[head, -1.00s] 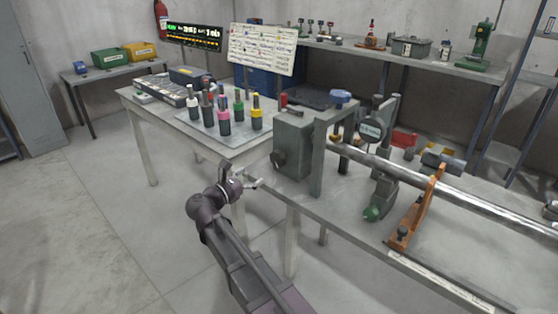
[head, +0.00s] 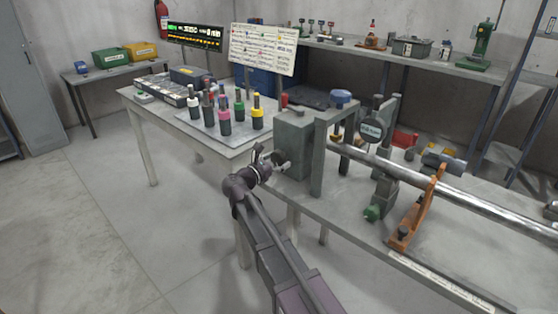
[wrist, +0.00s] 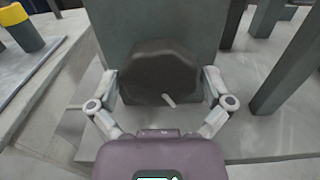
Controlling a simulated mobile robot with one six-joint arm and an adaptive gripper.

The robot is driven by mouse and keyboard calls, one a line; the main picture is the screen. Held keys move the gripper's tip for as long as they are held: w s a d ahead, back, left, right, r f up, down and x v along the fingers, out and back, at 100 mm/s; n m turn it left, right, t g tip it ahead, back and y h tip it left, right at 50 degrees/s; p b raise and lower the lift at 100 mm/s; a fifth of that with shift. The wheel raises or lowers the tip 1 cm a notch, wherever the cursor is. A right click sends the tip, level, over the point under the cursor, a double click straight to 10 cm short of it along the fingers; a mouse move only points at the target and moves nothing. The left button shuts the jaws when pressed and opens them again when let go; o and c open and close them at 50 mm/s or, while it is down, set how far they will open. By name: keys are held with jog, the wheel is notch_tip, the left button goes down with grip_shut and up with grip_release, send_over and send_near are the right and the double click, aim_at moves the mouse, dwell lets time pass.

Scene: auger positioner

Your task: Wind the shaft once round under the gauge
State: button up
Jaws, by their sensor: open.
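The long metal shaft (head: 475,198) lies across the bench, running right from a grey headstock box (head: 296,140). The round gauge (head: 373,131) stands over the shaft on a grey upright. In the wrist view, a dark, roughly round knob (wrist: 160,72) with a small pale stub sits on the box face (wrist: 155,20). My gripper (wrist: 161,80) is open, with one finger on each side of the knob; I cannot tell whether either finger touches it. In the head view my gripper (head: 274,160) is in front of the box and largely hides the knob.
An orange rest (head: 417,212) supports the shaft, and a grey post (head: 318,158) stands right of the box. Several coloured-collar tools (head: 225,118) stand on the left table's tray. A written board (head: 262,50) and a lit display (head: 195,37) stand behind. Floor at left is clear.

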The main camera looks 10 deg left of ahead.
dwell(0.3)
jog(key=c, duration=0.9)
jog(key=shift+w+m, duration=0.1)
jog(key=shift+m, duration=0.4)
jog(key=m, duration=1.1)
jog(key=shift+a+r, duration=0.1)
